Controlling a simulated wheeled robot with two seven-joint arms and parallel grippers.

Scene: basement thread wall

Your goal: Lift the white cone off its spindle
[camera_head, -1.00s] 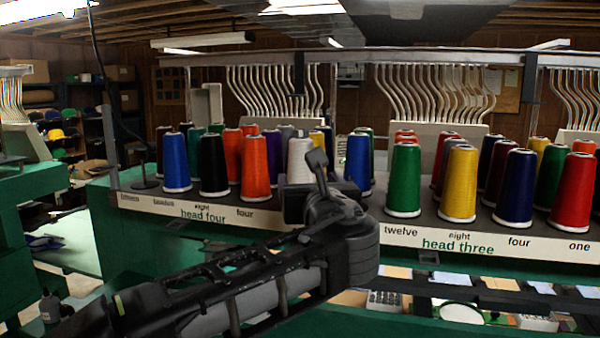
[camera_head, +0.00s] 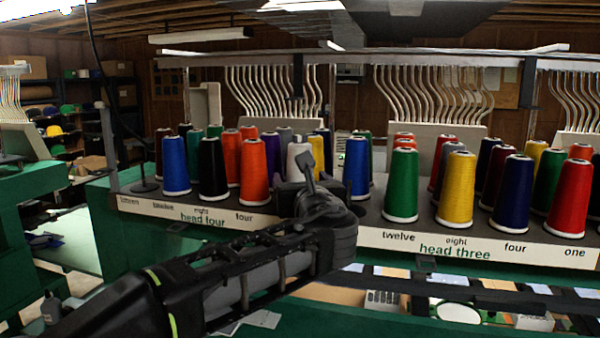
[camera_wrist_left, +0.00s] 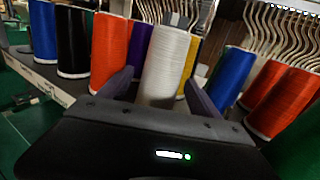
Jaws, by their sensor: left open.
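The white cone (camera_head: 298,158) stands upright in the front row of the thread rack in the head view, its lower part hidden behind my left gripper (camera_head: 300,180). In the left wrist view the white cone (camera_wrist_left: 164,68) stands between the two fingers of my left gripper (camera_wrist_left: 160,90). The fingers are open, one on each side of the cone, with a gap showing on the right side. The spindle is hidden inside the cone. My right gripper is not in view.
An orange cone (camera_head: 254,172) stands left of the white cone and a blue cone (camera_head: 356,168) right of it. A yellow cone (camera_head: 317,153) and a purple cone (camera_head: 271,152) stand close behind. Metal thread tubes (camera_head: 275,90) rise behind the rack.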

